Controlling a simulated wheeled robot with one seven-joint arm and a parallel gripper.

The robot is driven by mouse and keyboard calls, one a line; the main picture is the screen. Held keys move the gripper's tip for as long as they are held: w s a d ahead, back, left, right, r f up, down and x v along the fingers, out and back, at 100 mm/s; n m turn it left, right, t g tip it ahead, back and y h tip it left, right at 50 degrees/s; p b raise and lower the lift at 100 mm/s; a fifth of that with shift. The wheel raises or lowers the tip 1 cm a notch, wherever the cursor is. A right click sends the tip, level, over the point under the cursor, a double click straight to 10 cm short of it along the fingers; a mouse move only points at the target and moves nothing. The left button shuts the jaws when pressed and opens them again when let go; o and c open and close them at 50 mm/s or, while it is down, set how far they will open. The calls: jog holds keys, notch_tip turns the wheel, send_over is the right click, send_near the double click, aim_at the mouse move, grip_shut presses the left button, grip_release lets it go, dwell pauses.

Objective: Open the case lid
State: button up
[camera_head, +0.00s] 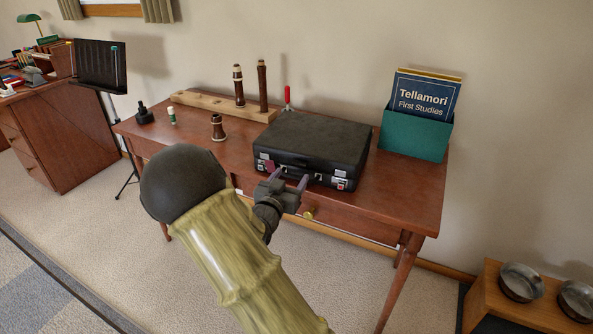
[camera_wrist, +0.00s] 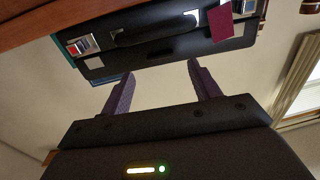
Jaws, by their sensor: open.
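The black case (camera_head: 312,145) lies shut on the wooden table, with its handle and silver latches on the front side. In the wrist view the case (camera_wrist: 170,50) fills the upper part, with one latch (camera_wrist: 82,46) at the left and a dark red tag (camera_wrist: 220,24) near the right latch. The lid (camera_head: 320,133) is down. My gripper (camera_head: 290,181) is open and empty in front of the case's front side. Its two purple fingers (camera_wrist: 158,82) point towards the case front, apart from each other, with a gap to the case in the wrist view.
The table (camera_head: 390,190) has a front edge close below my gripper, with a brass drawer knob (camera_head: 309,213). A green box with books (camera_head: 415,132) stands right of the case. Wooden instrument joints on a stand (camera_head: 215,105), a loose joint (camera_head: 218,128) and a red-handled tool (camera_head: 287,96) are nearby.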

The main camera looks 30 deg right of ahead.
aim_at(299, 165)
jog(key=x, duration=0.5)
jog(key=shift+w+d, duration=0.1)
grip_shut()
